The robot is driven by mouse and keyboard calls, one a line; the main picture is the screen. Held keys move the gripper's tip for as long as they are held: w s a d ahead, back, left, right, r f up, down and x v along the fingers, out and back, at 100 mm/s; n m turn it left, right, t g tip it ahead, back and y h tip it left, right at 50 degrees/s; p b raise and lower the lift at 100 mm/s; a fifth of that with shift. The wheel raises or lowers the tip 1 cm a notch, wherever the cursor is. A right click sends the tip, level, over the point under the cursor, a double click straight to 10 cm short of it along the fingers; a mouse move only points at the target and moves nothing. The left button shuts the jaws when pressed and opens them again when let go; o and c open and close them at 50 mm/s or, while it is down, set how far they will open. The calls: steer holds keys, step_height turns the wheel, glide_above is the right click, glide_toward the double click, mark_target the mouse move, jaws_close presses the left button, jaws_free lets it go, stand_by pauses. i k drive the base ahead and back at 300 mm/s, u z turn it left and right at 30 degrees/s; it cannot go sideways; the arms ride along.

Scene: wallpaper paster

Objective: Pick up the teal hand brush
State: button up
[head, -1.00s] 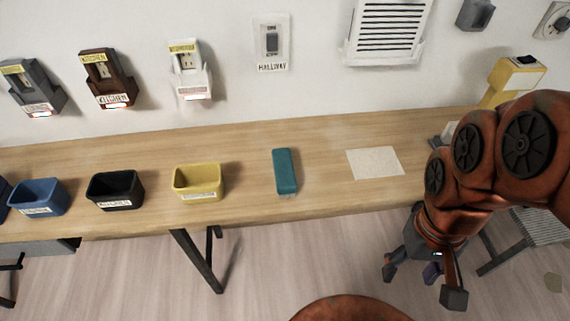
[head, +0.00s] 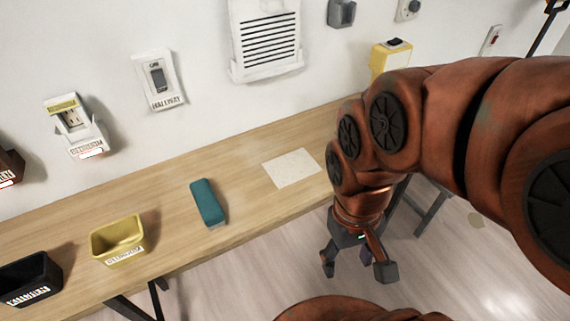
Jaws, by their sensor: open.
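The teal hand brush (head: 207,202) lies on the wooden table (head: 240,155), between a yellow bin and a pale sheet. My gripper (head: 357,272) hangs to the right of the brush, in front of the table's front edge and apart from it. Its fingers are spread and nothing shows between them. My arm covers the right end of the table.
A yellow bin (head: 118,240) and a black bin (head: 30,279) stand left of the brush. A pale sheet (head: 292,168) lies to its right. A yellow device (head: 390,57) stands at the back right. The tabletop around the brush is clear.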

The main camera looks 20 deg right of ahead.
mark_target(211, 212)
steer(key=k, duration=1.15)
steer(key=u, duration=0.7)
steer(key=i, duration=0.95)
steer(key=u, duration=1)
